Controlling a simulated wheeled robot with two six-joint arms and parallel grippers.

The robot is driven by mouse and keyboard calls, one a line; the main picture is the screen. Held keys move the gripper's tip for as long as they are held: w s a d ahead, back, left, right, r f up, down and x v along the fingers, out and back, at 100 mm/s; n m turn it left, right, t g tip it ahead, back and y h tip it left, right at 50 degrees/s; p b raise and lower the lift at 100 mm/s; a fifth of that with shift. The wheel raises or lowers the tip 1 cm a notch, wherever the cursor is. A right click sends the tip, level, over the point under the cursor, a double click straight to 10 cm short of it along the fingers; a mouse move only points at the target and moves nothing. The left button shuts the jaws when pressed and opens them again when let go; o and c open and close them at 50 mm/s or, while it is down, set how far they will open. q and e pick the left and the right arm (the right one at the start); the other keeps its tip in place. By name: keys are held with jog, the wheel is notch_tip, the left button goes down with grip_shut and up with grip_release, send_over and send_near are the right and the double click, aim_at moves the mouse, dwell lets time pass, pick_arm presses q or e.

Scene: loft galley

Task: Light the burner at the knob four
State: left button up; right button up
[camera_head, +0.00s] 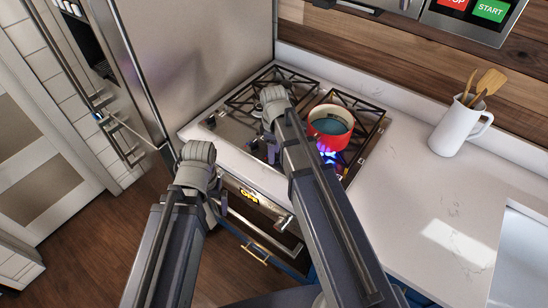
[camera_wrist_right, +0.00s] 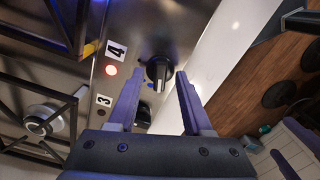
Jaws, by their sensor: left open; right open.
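The dark knob four (camera_wrist_right: 159,70) is in the right wrist view, on the steel panel beside the label "4" (camera_wrist_right: 116,50).
A red pot (camera_head: 330,124) stands on the right grate of the cooktop (camera_head: 212,122), with blue flame (camera_head: 328,155) under it. A white jug (camera_head: 458,128) with wooden utensils stands on the counter. The fridge (camera_head: 205,50) rises at the left.

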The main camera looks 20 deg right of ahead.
jog(key=shift+f, duration=0.1)
jog(key=shift+c, duration=0.3)
grip_shut()
